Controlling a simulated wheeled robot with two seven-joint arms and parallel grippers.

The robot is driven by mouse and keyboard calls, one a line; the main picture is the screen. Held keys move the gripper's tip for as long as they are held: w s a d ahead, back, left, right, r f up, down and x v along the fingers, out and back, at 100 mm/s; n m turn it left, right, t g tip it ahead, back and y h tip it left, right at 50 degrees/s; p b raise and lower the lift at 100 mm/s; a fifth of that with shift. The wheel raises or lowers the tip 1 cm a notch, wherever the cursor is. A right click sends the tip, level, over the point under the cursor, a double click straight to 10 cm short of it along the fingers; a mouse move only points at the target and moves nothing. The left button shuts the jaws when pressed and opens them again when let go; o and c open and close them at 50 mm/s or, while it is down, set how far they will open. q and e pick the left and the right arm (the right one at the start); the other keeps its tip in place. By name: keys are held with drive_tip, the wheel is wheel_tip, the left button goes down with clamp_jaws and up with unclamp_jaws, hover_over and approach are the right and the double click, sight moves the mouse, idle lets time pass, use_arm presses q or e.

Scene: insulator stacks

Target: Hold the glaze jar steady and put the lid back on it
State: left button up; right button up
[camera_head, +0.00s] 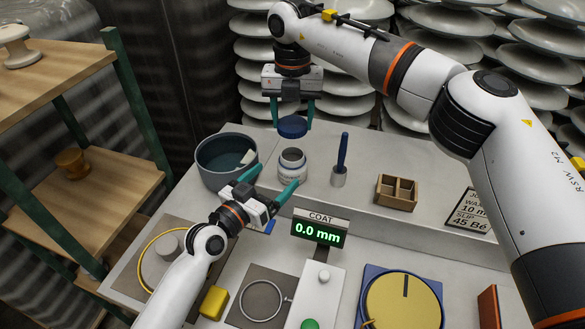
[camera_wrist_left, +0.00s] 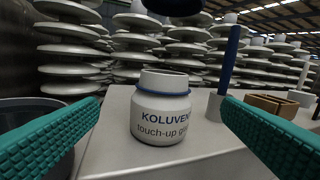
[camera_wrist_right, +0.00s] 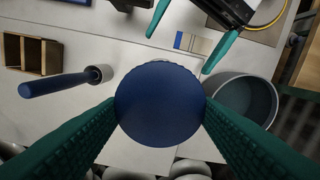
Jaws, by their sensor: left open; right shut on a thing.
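The glaze jar (camera_head: 292,167) is white with a blue band, upright and uncovered on the raised ledge. In the left wrist view the jar (camera_wrist_left: 160,112) shows part of its label, with "touch-up" on it. My left gripper (camera_head: 269,182) is open in front of the jar; its fingers (camera_wrist_left: 160,125) show on either side, apart from it. My right gripper (camera_head: 292,119) is shut on the dark blue lid (camera_head: 292,127) and holds it above the jar, apart from it. In the right wrist view the lid (camera_wrist_right: 160,103) sits between the fingertips and hides the jar.
A dark pot (camera_head: 222,170) stands left of the jar. A blue-handled brush (camera_head: 341,160) in a small holder and a wooden divided box (camera_head: 396,192) stand to the right. A coat display (camera_head: 319,229) stands in front. Insulator stacks (camera_head: 350,60) rise behind the ledge.

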sight(299, 155)
use_arm(q)
drive_tip(key=x, duration=0.9)
drive_tip(key=shift+w+d, duration=0.1)
drive_tip(key=shift+d, duration=0.05)
drive_tip(key=c, duration=1.4)
drive_tip(key=shift+c, duration=0.3)
use_arm(e)
drive_tip(key=shift+f, duration=2.45)
